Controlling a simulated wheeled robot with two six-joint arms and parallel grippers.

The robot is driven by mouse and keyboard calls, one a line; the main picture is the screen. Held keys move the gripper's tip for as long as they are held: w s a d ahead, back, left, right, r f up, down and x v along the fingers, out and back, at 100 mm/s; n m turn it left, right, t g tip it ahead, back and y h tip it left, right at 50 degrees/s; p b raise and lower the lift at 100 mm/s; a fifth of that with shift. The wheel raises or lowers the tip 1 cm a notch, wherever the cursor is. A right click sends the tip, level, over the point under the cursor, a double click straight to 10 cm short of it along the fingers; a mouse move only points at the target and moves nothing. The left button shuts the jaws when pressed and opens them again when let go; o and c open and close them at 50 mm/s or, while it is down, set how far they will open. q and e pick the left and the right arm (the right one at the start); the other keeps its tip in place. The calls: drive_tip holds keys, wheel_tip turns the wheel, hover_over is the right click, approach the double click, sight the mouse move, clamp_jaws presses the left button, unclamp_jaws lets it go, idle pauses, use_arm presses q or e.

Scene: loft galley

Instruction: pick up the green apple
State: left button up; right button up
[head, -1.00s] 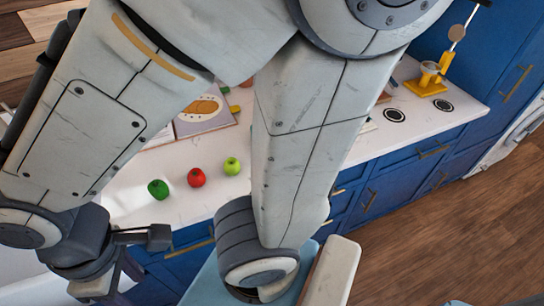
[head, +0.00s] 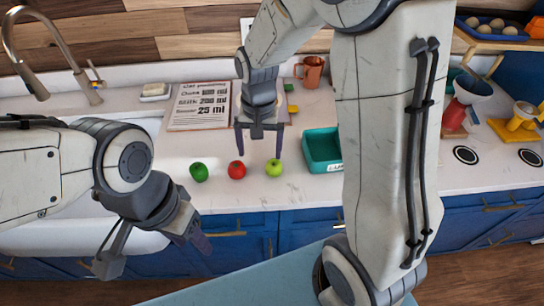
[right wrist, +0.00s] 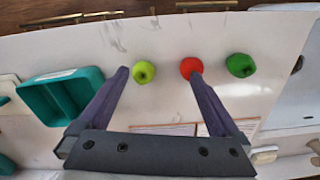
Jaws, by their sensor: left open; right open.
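The light green apple (head: 274,168) sits on the white counter, rightmost of three round items in the head view. In the right wrist view the green apple (right wrist: 144,71) shows between the fingertips, nearer the left one. My right gripper (head: 259,153) is open and empty, pointing down above and behind the row. In the right wrist view my right gripper (right wrist: 158,75) has its right fingertip overlapping the red fruit. My left gripper (head: 150,252) is open and empty in front of the counter at lower left, away from the apple.
A red fruit (head: 237,170) and a dark green pepper-like item (head: 199,172) stand left of the apple. A teal bin (head: 320,150) is to its right. A recipe board (head: 205,107) and copper mug (head: 311,71) are behind. The sink tap (head: 85,85) is at left.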

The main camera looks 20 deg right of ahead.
sight(274, 163)
drive_tip(key=w+d+f+m, duration=0.1)
drive_tip(key=w+d, duration=0.1)
drive_tip(key=d, duration=0.1)
drive_tip(key=w+d+f+m, duration=0.1)
drive_tip(key=shift+d+f+m, duration=0.2)
drive_tip(key=shift+f+m, duration=0.1)
drive_tip(key=f, duration=0.4)
drive_tip(key=shift+w+d+f+p, duration=0.2)
drive_tip(key=shift+d+f+p, duration=0.1)
drive_tip(key=shift+f+p, duration=0.1)
wheel_tip(274, 163, down, 5)
drive_tip(key=shift+w+p, duration=0.15)
drive_tip(key=shift+p, duration=0.85)
drive_tip(key=shift+d+f, duration=0.1)
drive_tip(key=shift+f, duration=0.35)
drive_tip(key=c, duration=1.5)
